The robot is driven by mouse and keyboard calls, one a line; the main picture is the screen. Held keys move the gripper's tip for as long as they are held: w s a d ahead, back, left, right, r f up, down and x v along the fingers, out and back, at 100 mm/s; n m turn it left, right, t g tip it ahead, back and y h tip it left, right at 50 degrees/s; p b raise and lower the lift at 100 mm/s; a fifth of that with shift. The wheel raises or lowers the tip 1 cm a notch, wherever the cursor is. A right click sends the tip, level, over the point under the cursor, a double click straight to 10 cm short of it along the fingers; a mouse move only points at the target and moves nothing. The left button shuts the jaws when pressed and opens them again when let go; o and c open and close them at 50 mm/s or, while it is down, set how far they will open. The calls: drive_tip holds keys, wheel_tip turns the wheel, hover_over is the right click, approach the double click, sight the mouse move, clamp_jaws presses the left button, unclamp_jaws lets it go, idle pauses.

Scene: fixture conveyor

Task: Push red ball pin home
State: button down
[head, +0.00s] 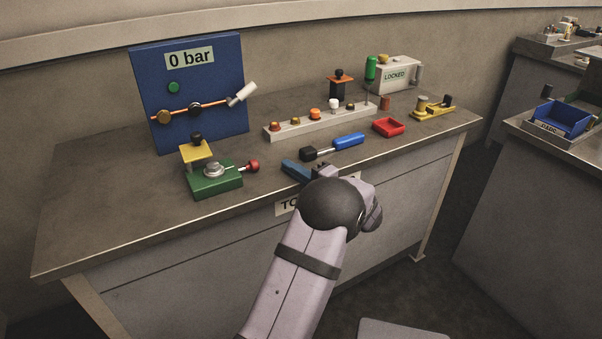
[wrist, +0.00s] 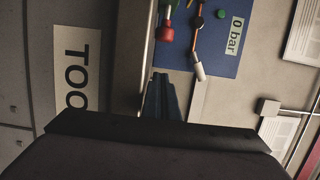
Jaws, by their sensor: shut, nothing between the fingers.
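The red ball pin (head: 252,165) sticks out of the right side of a green fixture (head: 217,186) on the bench, with a length of bright shaft showing between ball and fixture. The fixture carries a round metal part and a yellow plate with a black knob. In the wrist view, the red ball (wrist: 168,28) is near the top, beyond the fingertips. My gripper (head: 286,165) is shut and empty, to the right of the ball and apart from it, near the bench's front edge. Its blue fingers also show in the wrist view (wrist: 158,82).
A blue panel (head: 212,70) reading "0 bar" stands behind the fixture. A blue-handled tool (head: 348,140), a red tray (head: 388,127) and a pale rail (head: 290,129) with several knobs lie to the right. The bench's left front (head: 110,215) is clear.

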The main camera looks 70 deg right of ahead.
sight(258, 168)
drive_tip(key=x, duration=0.3)
drive_tip(key=shift+w, duration=0.2)
drive_tip(key=shift+w+a+r+p, duration=0.1)
drive_tip(key=shift+w+a+p, duration=0.55)
drive_tip(key=shift+w, duration=0.4)
drive_tip(key=shift+w+a, duration=0.45)
drive_tip(key=shift+a, duration=0.15)
drive_tip(key=shift+w+a+f+b, duration=0.3)
drive_tip(key=shift+w+a+b, duration=0.2)
drive_tip(key=shift+b, duration=0.35)
drive_tip(key=shift+w+a+r, duration=0.15)
drive_tip(key=shift+w+a, duration=0.2)
drive_tip(key=shift+w, duration=0.05)
drive_tip(key=shift+b, duration=0.3)
